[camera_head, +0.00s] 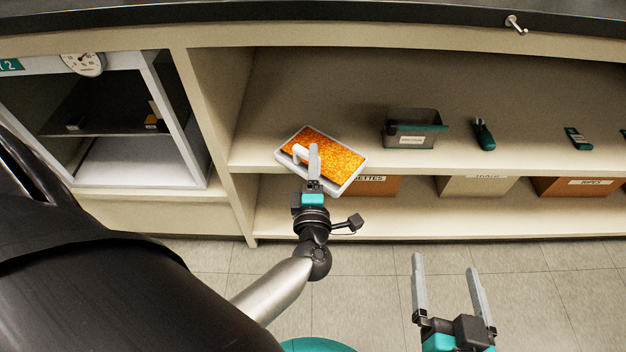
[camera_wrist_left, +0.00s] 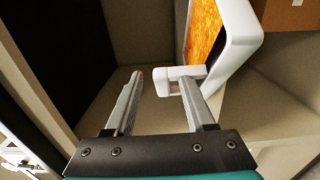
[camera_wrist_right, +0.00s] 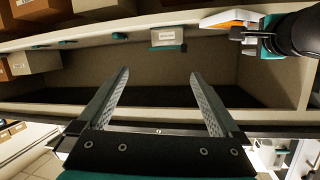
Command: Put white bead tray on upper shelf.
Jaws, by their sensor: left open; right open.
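The white bead tray (camera_head: 352,178), filled with orange beads, lies at the front edge of the upper shelf (camera_head: 258,150), turned at an angle and overhanging the edge. In the left wrist view the tray (camera_wrist_left: 238,45) is at upper right, its white handle (camera_wrist_left: 172,74) reaching between my fingers. My left gripper (camera_head: 306,152) is open around or beside this handle; its right finger is close to or against it. I cannot tell how fully the shelf supports the tray. My right gripper (camera_head: 445,266) is open and empty in front of the shelves, low and to the right.
On the upper shelf stand a dark bin (camera_head: 411,130) with a teal edge, a teal-and-black tool (camera_head: 484,134) and a small device (camera_head: 576,139). Labelled boxes (camera_head: 475,186) fill the lower shelf. A white-framed cabinet (camera_head: 165,110) stands left of the divider. Shelf space behind the tray is clear.

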